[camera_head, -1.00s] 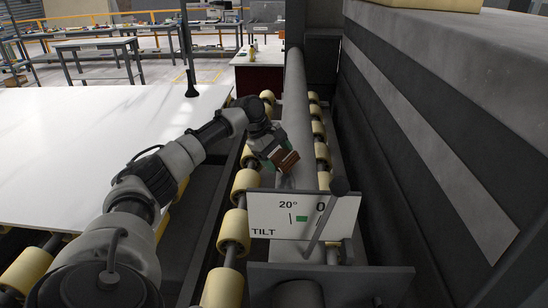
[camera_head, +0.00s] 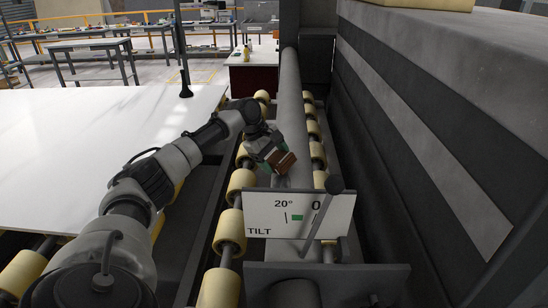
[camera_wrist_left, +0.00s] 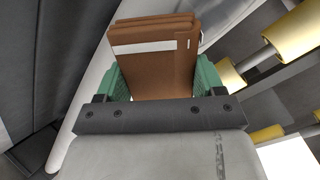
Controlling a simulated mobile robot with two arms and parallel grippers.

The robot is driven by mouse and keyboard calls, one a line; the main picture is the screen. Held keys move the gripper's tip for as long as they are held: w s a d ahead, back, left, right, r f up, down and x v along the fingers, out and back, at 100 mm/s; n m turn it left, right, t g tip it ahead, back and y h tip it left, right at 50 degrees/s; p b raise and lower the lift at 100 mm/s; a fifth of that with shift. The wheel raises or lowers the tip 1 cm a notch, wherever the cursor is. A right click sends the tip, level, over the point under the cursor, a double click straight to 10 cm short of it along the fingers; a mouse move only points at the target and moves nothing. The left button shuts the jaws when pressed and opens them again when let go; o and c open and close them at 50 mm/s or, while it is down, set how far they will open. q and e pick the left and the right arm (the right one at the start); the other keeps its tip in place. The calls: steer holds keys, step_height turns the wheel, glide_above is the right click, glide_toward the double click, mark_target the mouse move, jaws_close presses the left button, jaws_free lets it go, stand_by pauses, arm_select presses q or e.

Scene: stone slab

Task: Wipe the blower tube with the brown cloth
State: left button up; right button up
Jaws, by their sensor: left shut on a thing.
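The blower tube (camera_head: 291,105) is a long grey pipe running away from me between two rows of yellow rollers. My left gripper (camera_head: 279,160) is over the near part of the tube, shut on the folded brown cloth (camera_head: 285,163). In the left wrist view the brown cloth (camera_wrist_left: 155,62), with a white stripe, sits between the green fingers of the gripper (camera_wrist_left: 160,80). The tube (camera_wrist_left: 92,100) runs behind the cloth there. I cannot tell whether the cloth touches the tube. My right gripper is not in view.
A sign reading "20° 0 TILT" (camera_head: 265,222) and a dark-knobbed lever (camera_head: 334,184) stand just in front of the gripper. A dark wall (camera_head: 420,130) closes the right side. A white slab (camera_head: 90,140) lies left. Yellow rollers (camera_head: 230,228) flank the tube.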

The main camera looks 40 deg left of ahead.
mark_target(274, 165)
arm_select(q)
steer(key=shift+x, duration=0.9)
steer(key=s+p, duration=0.1)
steer(key=p, duration=0.1)
steer(key=s+d+p, duration=0.1)
steer(key=p, duration=0.1)
steer(key=shift+s+d+r, duration=0.15)
steer(key=shift+d+r, duration=0.15)
steer(key=shift+s+d+f, duration=0.1)
steer(key=shift+s+d, duration=0.15)
steer(key=shift+s, duration=0.05)
